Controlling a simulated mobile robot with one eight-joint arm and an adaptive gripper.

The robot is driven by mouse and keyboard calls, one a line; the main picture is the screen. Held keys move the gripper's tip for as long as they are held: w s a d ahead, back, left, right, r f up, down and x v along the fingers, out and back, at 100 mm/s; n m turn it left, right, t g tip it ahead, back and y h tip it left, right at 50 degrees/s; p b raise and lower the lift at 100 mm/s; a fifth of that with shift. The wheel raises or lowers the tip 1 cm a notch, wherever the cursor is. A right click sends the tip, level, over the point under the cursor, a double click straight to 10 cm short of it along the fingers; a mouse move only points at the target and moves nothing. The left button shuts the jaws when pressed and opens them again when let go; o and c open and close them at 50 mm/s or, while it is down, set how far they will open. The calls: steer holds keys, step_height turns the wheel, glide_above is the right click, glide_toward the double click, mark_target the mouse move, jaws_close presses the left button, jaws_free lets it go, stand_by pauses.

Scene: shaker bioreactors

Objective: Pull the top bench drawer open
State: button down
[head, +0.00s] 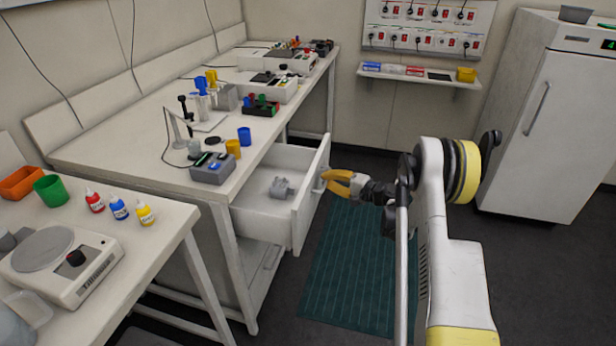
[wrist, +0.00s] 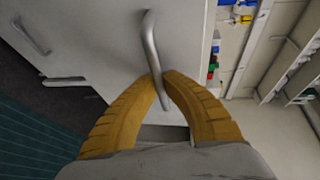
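The top bench drawer stands well out from the white bench, and its front panel (head: 309,200) faces my arm. A grey object (head: 281,187) lies inside it. My gripper (head: 327,180) has yellow fingers and is at the drawer front on the handle side. In the wrist view, the fingertips (wrist: 164,82) close around the silver bar handle (wrist: 151,45), one on each side of it, towards one end of the bar. The exact contact is partly hidden by the fingers.
A lower handle (head: 271,257) shows below the open drawer. A green ribbed mat (head: 345,265) covers the floor by the bench. A white fridge (head: 550,115) stands at the right. A nearer table (head: 150,250) with bottles stands at the left.

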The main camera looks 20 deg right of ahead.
steer(key=shift+s+d, duration=0.65)
steer(key=shift+d, duration=0.25)
steer(key=shift+s+d, duration=0.6)
steer(key=shift+d, duration=0.3)
steer(key=c, duration=1.5)
jaws_free()
steer(key=v, duration=1.2)
